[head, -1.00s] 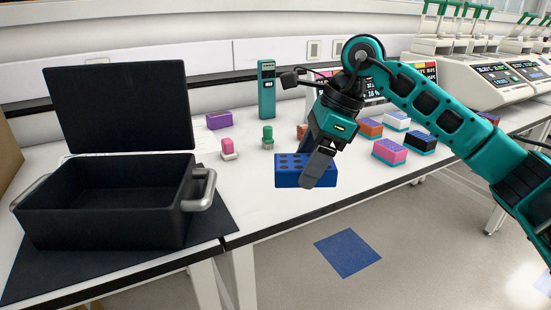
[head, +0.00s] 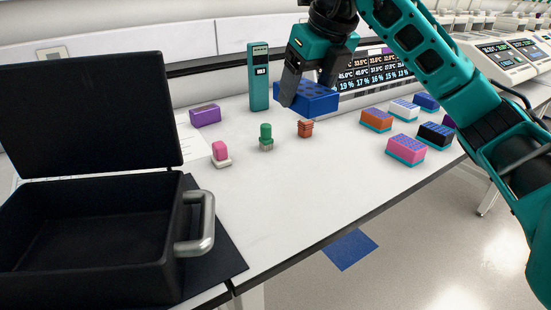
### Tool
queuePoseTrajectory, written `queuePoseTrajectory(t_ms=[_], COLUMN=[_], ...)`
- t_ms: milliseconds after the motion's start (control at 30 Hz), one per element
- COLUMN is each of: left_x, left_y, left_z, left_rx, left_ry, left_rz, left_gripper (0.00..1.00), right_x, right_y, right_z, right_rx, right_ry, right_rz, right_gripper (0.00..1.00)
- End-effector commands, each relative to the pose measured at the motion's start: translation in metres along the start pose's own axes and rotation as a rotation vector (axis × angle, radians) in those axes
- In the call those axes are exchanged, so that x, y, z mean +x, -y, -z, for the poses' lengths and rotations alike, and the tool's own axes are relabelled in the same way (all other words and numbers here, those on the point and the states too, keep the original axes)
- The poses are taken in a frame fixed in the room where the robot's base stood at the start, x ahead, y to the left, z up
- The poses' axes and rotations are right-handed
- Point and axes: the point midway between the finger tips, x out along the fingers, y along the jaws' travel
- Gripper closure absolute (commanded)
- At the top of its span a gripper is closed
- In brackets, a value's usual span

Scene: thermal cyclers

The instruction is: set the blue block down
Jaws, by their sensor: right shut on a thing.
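The blue block (head: 312,101), with holes in its top, is held in my right gripper (head: 294,92) in the head view. The gripper is shut on it, with a finger showing against the block's left part. The block appears raised above the white bench (head: 300,195), in front of the display panel. My left gripper is not in view.
An open black box (head: 90,190) stands on a dark mat at the left. A purple block (head: 205,115), teal device (head: 259,78), pink stamp (head: 221,153), green piece (head: 266,137) and orange stack (head: 305,128) stand nearby. Several coloured blocks (head: 406,149) sit right. The bench's front middle is clear.

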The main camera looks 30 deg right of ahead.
Motion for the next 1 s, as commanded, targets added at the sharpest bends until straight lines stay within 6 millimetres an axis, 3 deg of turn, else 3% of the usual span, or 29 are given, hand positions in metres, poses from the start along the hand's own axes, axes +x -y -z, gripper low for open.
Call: queuePoseTrajectory(t_ms=[300,533,833,1000], left_x=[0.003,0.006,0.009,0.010], left_y=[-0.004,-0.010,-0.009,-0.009], left_z=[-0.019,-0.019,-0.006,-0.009], left_rx=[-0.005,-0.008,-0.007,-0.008], left_ry=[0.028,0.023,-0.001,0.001], left_rz=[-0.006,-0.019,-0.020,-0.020], left_gripper=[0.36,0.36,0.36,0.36], right_x=[0.068,0.118,0.143,0.161], right_y=[0.001,0.000,0.000,0.000], right_z=[0.029,0.050,0.059,0.068], right_rx=[0.000,-0.001,-0.001,-0.001], right_ry=[-0.005,-0.003,0.003,-0.001], right_rz=[0.000,-0.001,0.000,0.000], right_gripper=[0.81,0.81,0.81,0.81])
